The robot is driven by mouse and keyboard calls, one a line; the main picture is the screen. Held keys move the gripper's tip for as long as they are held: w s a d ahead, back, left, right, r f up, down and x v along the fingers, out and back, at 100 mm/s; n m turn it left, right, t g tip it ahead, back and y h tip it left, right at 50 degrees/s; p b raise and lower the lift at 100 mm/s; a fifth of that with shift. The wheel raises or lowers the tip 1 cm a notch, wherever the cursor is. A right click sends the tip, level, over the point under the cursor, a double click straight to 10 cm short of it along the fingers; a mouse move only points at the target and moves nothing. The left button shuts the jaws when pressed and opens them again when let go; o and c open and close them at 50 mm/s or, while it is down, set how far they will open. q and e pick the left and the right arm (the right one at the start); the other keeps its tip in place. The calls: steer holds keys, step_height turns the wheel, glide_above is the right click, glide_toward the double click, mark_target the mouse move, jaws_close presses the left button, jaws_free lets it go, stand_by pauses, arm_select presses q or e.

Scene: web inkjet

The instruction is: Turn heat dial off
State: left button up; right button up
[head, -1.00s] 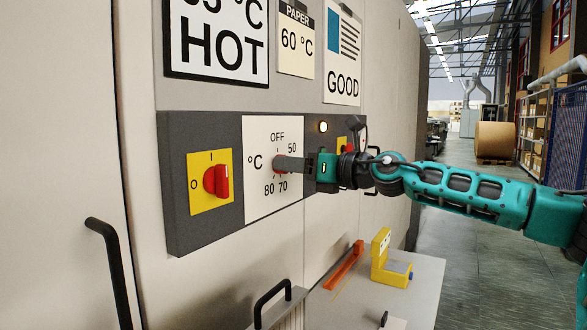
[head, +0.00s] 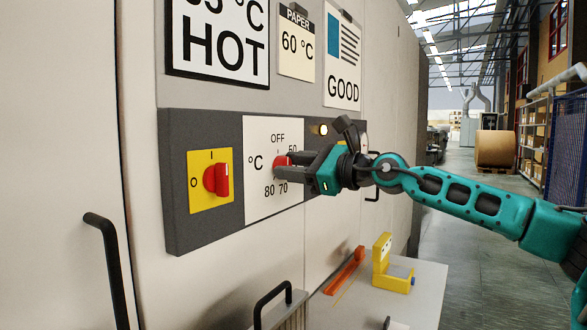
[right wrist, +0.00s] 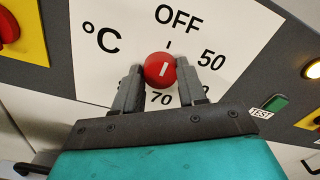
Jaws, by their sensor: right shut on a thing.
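The heat dial is a round red knob (head: 281,161) on a white plate (head: 258,205) marked OFF, 50, 70, 80 and °C. My right gripper (head: 286,166) reaches in from the right, with its two grey fingers on either side of the knob, shut on it. The right wrist view shows the knob (right wrist: 160,69) between the fingertips. A short white mark on its face stands nearly upright, below the OFF tick. The fingers hide part of the numbers. My left gripper is not in view.
Left of the dial is a red switch (head: 216,180) on a yellow plate. A lamp (head: 323,129) glows above right of the dial. A green TEST button (right wrist: 275,103) is to the right. Black handles (head: 108,255) stick out below. A yellow device (head: 391,268) stands on the pale surface.

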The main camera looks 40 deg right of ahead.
steer(key=shift+f, duration=0.1)
stand_by(0.4)
steer(key=o, duration=1.1)
steer(key=shift+c, duration=0.2)
